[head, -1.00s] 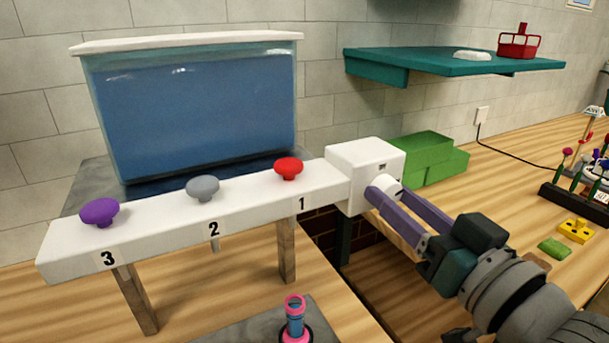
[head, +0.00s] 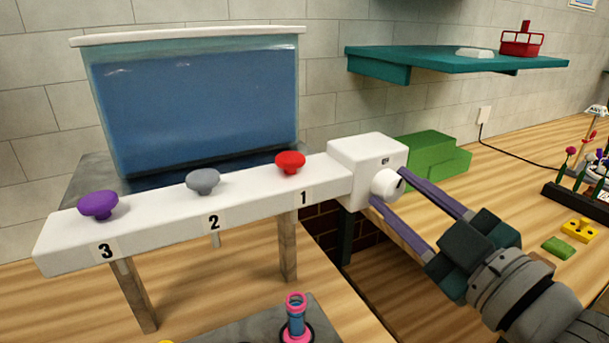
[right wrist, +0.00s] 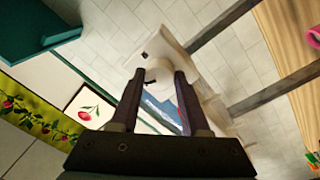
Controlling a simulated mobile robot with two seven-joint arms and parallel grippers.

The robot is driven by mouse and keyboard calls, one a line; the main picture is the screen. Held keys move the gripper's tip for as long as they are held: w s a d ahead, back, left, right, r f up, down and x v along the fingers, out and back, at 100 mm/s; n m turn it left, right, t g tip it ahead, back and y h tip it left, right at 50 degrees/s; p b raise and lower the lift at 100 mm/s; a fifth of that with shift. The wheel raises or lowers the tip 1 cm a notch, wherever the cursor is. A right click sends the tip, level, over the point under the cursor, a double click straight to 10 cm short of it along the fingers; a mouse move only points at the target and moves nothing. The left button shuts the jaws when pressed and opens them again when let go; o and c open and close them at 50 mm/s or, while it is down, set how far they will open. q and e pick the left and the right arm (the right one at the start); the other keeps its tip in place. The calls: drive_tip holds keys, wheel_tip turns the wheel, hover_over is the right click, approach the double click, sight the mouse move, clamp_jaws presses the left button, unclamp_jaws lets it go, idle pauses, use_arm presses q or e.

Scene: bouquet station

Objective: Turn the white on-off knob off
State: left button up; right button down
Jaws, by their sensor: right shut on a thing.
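The white on-off knob (head: 385,186) sits on the front of a white box (head: 362,152) at the right end of the white beam (head: 255,202). My right gripper (head: 388,187) comes in from the lower right, its two purple fingers on either side of the knob and shut on it. A small dark label sits on the box above the knob, too small to read. In the right wrist view, the fingers point at the white box (right wrist: 165,48), and the knob shows between their tips. My left gripper is not in view.
Purple, grey and red knobs (head: 290,162) stand on the beam, numbered 3, 2, 1. A blue water tank (head: 195,110) is behind. Green blocks (head: 432,158) lie right of the box. A teal shelf (head: 455,60) hangs above. A pink-topped tube (head: 295,318) stands in front.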

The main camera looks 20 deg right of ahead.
drive_tip(key=n, duration=0.4)
drive_tip(key=shift+b, duration=0.3)
drive_tip(key=shift+n+y, duration=0.3)
drive_tip(key=shift+n, duration=0.1)
drive_tip(key=shift+c, duration=1.9)
unclamp_jaws()
drive_tip(key=s+b, duration=0.2)
drive_tip(key=s, duration=0.8)
drive_tip(key=shift+d+f, duration=0.4)
drive_tip(key=shift+d, duration=0.05)
